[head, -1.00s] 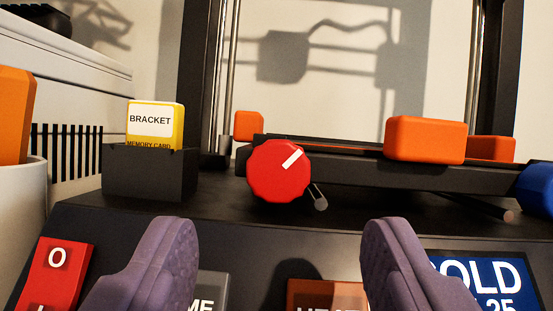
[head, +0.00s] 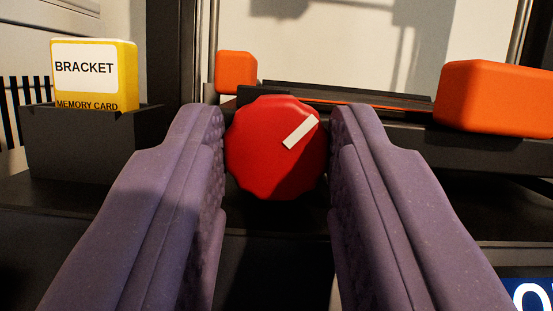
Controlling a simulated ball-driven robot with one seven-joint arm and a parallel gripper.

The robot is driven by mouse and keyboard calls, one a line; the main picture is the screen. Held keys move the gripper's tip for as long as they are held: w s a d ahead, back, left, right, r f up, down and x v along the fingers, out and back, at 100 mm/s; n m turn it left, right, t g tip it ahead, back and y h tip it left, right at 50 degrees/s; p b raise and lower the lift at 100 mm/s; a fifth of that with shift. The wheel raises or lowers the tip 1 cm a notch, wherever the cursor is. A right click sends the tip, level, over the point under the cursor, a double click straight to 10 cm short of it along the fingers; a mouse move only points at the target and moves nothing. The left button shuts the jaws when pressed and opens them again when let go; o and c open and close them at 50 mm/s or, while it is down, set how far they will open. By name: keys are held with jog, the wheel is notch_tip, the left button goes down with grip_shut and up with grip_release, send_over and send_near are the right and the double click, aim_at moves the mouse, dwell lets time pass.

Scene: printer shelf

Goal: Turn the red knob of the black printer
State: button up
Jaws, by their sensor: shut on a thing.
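The red knob (head: 272,160) faces me on the front of the black printer (head: 480,160). It is round with a scalloped edge. Its white pointer mark slants toward the upper right. My gripper (head: 277,150) has one purple finger on each side of the knob, and it is shut on the knob.
A yellow memory card (head: 95,75) labelled BRACKET stands in a dark holder (head: 80,145) at the left. An orange block (head: 497,98) is at the right, and a smaller orange block (head: 236,72) is behind the knob. A blue screen (head: 530,293) shows at the lower right.

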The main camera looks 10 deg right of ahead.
jog(key=shift+f+b, duration=0.1)
jog(key=shift+b, duration=0.25)
jog(key=m+h+b, duration=0.2)
jog(key=m+b, duration=0.1)
jog(key=shift+f+m+b, duration=0.15)
jog(key=shift+m+b, duration=0.25)
jog(key=m+b, duration=0.1)
jog(key=m+h+b, duration=0.1)
jog(key=m, duration=0.1)
jog(key=m+g+h+b, duration=0.1)
jog(key=m, duration=0.1)
jog(key=shift+a+r, duration=0.15)
jog(key=shift+r, duration=0.1)
jog(key=shift+b, duration=0.3)
jog(key=o, duration=1)
jog(key=shift+o, duration=0.2)
